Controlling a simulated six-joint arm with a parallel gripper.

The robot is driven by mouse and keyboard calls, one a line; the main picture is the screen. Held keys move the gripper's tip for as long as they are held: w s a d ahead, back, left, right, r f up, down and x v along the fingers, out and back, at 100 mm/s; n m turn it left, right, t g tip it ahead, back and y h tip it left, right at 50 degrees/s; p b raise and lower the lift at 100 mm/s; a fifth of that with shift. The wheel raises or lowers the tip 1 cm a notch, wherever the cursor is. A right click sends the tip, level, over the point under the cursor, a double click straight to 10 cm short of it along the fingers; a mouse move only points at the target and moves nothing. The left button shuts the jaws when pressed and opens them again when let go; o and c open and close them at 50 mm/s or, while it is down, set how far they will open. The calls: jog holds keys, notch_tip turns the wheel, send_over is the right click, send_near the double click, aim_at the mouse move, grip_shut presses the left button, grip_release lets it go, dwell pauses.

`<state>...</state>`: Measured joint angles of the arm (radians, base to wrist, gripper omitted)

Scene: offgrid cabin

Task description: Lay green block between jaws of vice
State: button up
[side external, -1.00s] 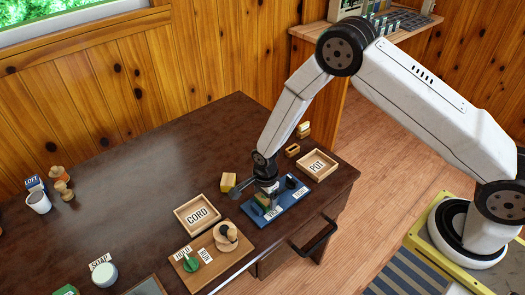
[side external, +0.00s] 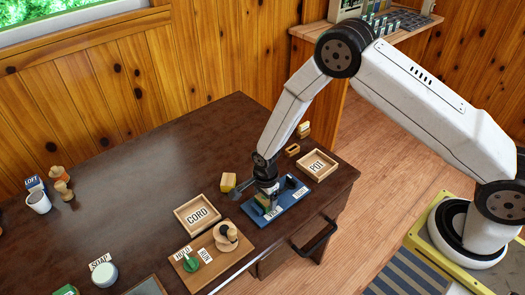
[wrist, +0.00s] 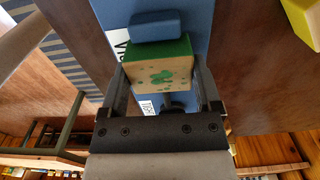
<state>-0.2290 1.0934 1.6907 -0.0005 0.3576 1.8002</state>
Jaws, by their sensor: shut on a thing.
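The green block (wrist: 160,62) has a green top and a pale wooden face with green specks. In the wrist view it sits between the two fingers of my gripper (wrist: 163,88), which is shut on it. The blue vice base (side external: 291,205) lies under my gripper (side external: 268,197) in the side external view. In the wrist view a blue jaw (wrist: 155,24) stands close against the block's far edge. A black part (wrist: 178,105) shows on the block's other side, mostly hidden. I cannot tell whether the block rests on the base.
A wooden tray marked CORD (side external: 197,214) is left of the vice, and a tray marked POT (side external: 317,165) is right and behind. The table's left middle is clear.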

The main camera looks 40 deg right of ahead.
jog(key=shift+f, duration=0.1)
dwell(0.4)
jog(key=o, duration=1.2)
jog(key=shift+c, duration=0.2)
jog(key=shift+r, duration=3.5)
jog(key=shift+s+d+r+n, duration=0.1)
jog(key=shift+d+r+n, duration=0.2)
jog(key=shift+r, duration=0.2)
jog(key=s+d+r+n+t, duration=0.1)
jog(key=s+d+r+n, duration=0.3)
jog(key=s+r+n, duration=0.3)
jog(key=s+d+r+n+t, duration=0.1)
jog(key=s+d+r+n, duration=0.4)
jog(key=s+r+n, duration=0.2)
notch_tip(320, 180, up, 2)
jog(key=n, duration=0.3)
jog(key=shift+s+d+r+t, duration=0.15)
jog(key=shift+s+d+t, duration=0.05)
jog(key=shift+s+t, duration=0.15)
